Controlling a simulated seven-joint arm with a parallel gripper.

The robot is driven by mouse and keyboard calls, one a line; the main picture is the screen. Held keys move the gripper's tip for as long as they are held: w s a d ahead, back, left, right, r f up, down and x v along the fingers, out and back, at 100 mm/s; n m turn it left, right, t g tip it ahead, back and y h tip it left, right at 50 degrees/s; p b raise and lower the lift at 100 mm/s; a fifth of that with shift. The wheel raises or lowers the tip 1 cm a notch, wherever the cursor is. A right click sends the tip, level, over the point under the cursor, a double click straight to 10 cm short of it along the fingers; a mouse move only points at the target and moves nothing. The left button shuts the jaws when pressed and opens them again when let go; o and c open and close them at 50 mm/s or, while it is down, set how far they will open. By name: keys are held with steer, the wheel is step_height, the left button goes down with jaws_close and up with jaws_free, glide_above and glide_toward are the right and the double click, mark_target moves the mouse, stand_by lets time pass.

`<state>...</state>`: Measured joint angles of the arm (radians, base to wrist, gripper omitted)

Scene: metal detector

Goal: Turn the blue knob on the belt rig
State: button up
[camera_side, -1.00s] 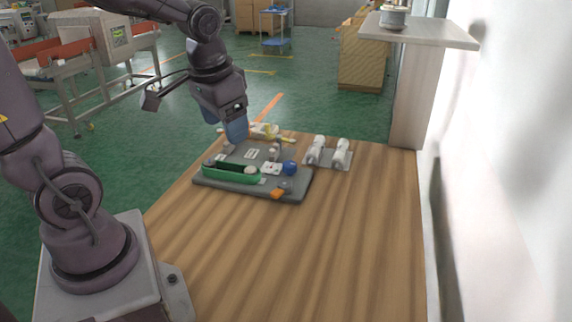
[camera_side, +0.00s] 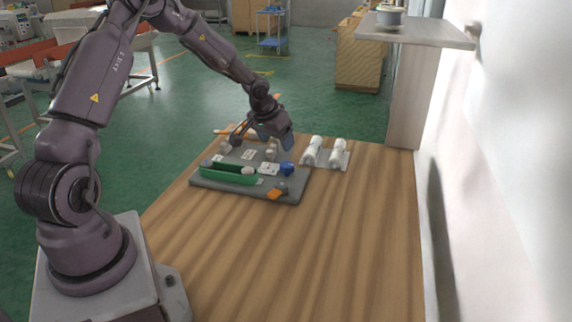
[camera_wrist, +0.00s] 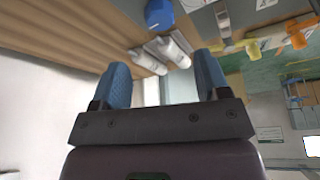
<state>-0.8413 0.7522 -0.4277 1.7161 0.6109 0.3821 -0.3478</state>
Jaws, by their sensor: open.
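The belt rig is a grey board (camera_side: 295,190) on the wooden table, with a green belt (camera_side: 228,175) along its near left side. The blue knob (camera_side: 287,168) stands at the board's right part and shows at the top of the wrist view (camera_wrist: 159,14). My gripper (camera_side: 282,144) is close above and behind the knob in the side view, tilted, apart from it as far as I can tell. In the wrist view its two blue fingers (camera_wrist: 163,88) are spread wide with nothing between them; the knob lies beyond them.
Two white cylinders on a small plate (camera_side: 328,155) stand just right of the board. An orange part (camera_side: 277,193) is on the board's near right corner. The table front (camera_side: 300,260) is clear. A white wall runs along the right, with a shelf (camera_side: 420,32) at the back right.

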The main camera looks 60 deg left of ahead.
mark_target(286, 164)
steer(key=x, duration=1)
steer(key=shift+f, duration=0.4)
steer(key=c, duration=0.9)
